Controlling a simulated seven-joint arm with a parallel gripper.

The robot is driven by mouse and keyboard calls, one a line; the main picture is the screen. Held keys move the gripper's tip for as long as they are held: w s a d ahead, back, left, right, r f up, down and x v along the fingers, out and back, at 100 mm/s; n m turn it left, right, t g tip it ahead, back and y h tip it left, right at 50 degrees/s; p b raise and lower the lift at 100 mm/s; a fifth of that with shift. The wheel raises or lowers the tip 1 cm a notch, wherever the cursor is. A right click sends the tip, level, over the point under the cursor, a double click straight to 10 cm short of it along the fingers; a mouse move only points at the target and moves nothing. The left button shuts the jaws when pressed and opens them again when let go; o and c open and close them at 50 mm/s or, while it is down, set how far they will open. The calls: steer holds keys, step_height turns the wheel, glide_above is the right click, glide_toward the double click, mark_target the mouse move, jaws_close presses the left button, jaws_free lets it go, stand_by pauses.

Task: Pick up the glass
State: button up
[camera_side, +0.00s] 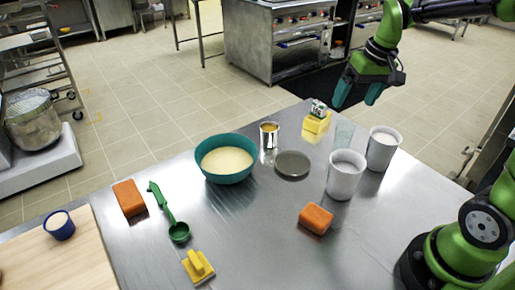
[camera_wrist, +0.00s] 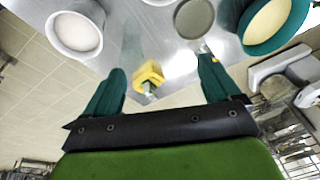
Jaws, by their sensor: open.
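The glass (camera_side: 344,134) is clear and faint. It stands upright on the steel table near the far right edge, beside the white cups. In the wrist view it shows as a pale see-through shape (camera_wrist: 132,46) above the left finger's tip. My gripper (camera_side: 357,98) is open and empty, above the table's far edge and higher than the glass. The gripper does not touch the glass.
Two white cups (camera_side: 344,178) (camera_side: 382,150) stand close to the glass on the right. A yellow block-like object (camera_side: 316,124) is to its left. A grey disc (camera_side: 292,164), a tin (camera_side: 269,135) and a teal bowl (camera_side: 226,160) stand farther left. An orange block (camera_side: 316,218) lies in front.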

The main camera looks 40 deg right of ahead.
steer(key=n+g, duration=0.1)
steer(key=g, duration=0.1)
glide_above(345, 131)
step_height(345, 131, down, 2)
steer(key=w+d+r+n, duration=0.1)
steer(key=w+d+n, duration=0.1)
steer(key=shift+n+g, duration=0.3)
steer(key=shift+g, duration=0.1)
steer(key=shift+s+d+f, duration=0.1)
steer(key=shift+s+f, duration=0.05)
steer(key=shift+f, duration=4)
steer(key=shift+s+d+f, duration=0.1)
steer(key=shift+f, duration=4.05)
steer(key=c, duration=1.2)
